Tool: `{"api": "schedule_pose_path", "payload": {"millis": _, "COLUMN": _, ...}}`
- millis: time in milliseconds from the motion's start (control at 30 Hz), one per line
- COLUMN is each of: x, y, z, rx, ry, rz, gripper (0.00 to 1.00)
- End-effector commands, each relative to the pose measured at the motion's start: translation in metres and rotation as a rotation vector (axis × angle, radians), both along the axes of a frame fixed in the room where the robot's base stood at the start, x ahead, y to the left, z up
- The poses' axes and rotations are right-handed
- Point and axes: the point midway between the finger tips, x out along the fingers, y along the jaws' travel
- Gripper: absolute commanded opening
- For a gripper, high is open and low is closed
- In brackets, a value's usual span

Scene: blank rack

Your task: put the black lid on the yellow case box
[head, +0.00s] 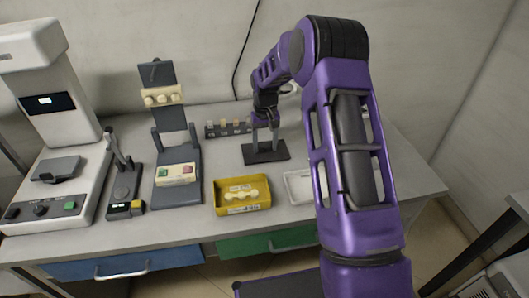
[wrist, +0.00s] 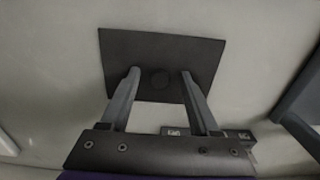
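The black lid (head: 265,153) is a flat dark plate lying on the grey table, behind and to the right of the yellow box. My gripper (head: 265,141) is directly over the lid, pointing down. The yellow case box (head: 243,210) is open at the top and holds pale yellow parts.
A white tray (head: 299,188) stands right of the yellow box, partly hidden by my arm. A small dark rack (head: 212,131) with several blocks is behind. A dark stand (head: 178,190), a lever device (head: 125,195) and a large white instrument (head: 62,190) fill the left side.

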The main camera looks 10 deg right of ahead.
Motion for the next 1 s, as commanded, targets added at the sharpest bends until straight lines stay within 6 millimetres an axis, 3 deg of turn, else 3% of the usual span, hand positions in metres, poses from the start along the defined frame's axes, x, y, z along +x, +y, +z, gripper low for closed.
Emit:
{"api": "schedule_pose_path", "payload": {"millis": 33, "x": 0.0, "y": 0.0, "z": -0.001, "rx": 0.0, "ry": 0.002, "rz": 0.0, "gripper": 0.52}}
{"api": "schedule_pose_path", "payload": {"millis": 333, "x": -0.001, "y": 0.0, "z": -0.002, "rx": 0.0, "ry": 0.003, "rz": 0.0, "gripper": 0.0}}
{"api": "schedule_pose_path", "payload": {"millis": 633, "x": -0.001, "y": 0.0, "z": 0.004, "rx": 0.0, "ry": 0.003, "rz": 0.0, "gripper": 0.0}}
{"api": "schedule_pose_path", "payload": {"millis": 1000, "x": 0.0, "y": -0.001, "z": 0.042, "rx": -0.001, "ry": 0.001, "rz": 0.0, "gripper": 0.0}}
